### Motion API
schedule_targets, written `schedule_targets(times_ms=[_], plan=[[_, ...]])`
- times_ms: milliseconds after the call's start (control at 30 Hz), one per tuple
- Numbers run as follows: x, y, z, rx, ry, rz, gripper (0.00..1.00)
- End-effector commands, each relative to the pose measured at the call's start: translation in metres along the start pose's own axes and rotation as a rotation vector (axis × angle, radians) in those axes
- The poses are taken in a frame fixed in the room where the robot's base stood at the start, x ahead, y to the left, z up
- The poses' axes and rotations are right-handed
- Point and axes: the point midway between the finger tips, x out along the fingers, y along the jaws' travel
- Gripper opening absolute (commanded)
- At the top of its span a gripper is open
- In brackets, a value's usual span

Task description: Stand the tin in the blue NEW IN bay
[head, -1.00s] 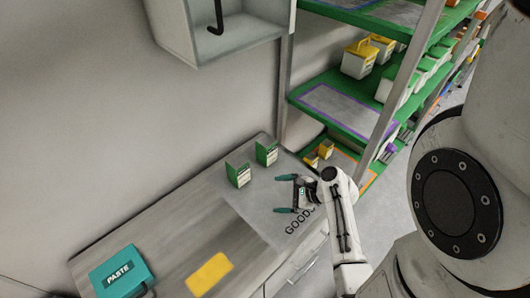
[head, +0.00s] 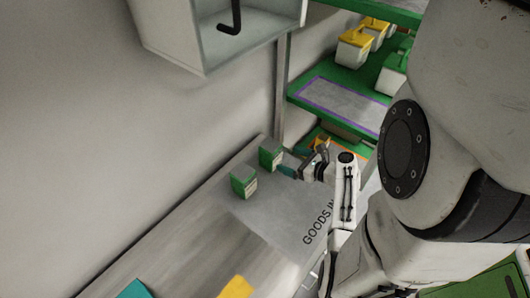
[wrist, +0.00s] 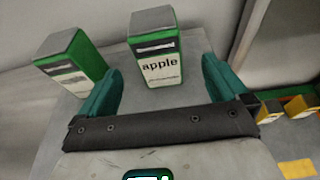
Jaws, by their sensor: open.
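Two green tins with grey tops and white labels stand upright on the grey counter. The right tin (head: 271,156) is nearest my gripper (head: 288,166); the left tin (head: 244,183) stands apart from it. In the wrist view the tin labelled "apple" (wrist: 155,50) stands ahead, between the lines of my open teal fingers (wrist: 160,78), with nothing held. The other tin (wrist: 72,62) is to the left, outside the left finger. I see no bay marked NEW IN; a purple-outlined empty bay (head: 340,104) shows on the green shelf.
The counter (head: 280,222) bears the lettering GOODS IN. A grey wall box (head: 215,40) with a black hook hangs above. Yellow-topped containers (head: 354,48) stand on the shelf rack at right. A yellow patch (head: 235,287) and a teal object (head: 133,290) lie at the front.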

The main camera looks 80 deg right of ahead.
Motion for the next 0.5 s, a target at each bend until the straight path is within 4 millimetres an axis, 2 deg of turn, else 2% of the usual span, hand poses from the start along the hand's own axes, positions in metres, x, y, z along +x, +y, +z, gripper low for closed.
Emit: schedule_targets(times_ms=[200,500], plan=[[0.034,0.000,0.000,-0.002,0.000,0.003,1.00],[0.059,0.001,-0.001,-0.002,0.001,0.003,1.00]])
